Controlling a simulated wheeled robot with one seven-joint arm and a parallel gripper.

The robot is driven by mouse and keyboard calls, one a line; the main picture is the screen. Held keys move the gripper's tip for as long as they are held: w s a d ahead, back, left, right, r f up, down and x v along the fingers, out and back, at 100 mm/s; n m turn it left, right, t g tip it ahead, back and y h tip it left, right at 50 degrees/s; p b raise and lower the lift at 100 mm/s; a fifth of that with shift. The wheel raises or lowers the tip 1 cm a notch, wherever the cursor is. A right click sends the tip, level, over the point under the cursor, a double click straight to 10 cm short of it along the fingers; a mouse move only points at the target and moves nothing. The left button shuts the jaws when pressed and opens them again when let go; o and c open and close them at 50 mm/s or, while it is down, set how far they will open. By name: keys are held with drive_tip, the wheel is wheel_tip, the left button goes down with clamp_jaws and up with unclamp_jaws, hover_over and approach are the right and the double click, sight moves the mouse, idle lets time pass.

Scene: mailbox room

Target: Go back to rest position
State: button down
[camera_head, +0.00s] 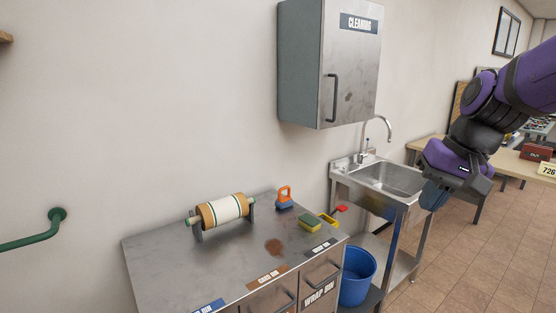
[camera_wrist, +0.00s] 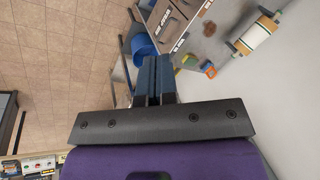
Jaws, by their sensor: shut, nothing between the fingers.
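My gripper (camera_wrist: 153,82) shows in the wrist view with its two dark fingers together and nothing between them. In the head view my purple and black arm reaches in from the upper right. My gripper (camera_head: 433,194) hangs there pointing down in front of the right side of the sink, apart from the counter, and its fingers are partly hard to make out. In the wrist view the fingers point toward the blue bucket and the counter, with open space around them.
A steel counter (camera_head: 160,250) holds a paper roll (camera_head: 224,210), an orange-handled brush (camera_head: 284,198) and a sponge (camera_head: 310,222). A wall cabinet (camera_head: 345,70) hangs above. A sink (camera_head: 390,178) and blue bucket (camera_head: 357,275) stand right of the counter. Tiled floor at right is open.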

drive_tip(key=s+d+r+n+t+h, duration=0.1)
drive_tip(key=s+d, duration=0.1)
drive_tip(key=s, duration=0.4)
drive_tip(key=s+d+r+n+t+h, duration=0.1)
drive_tip(key=s+d+r+t+h, duration=0.1)
drive_tip(key=s, duration=0.5)
drive_tip(key=shift+r, duration=0.15)
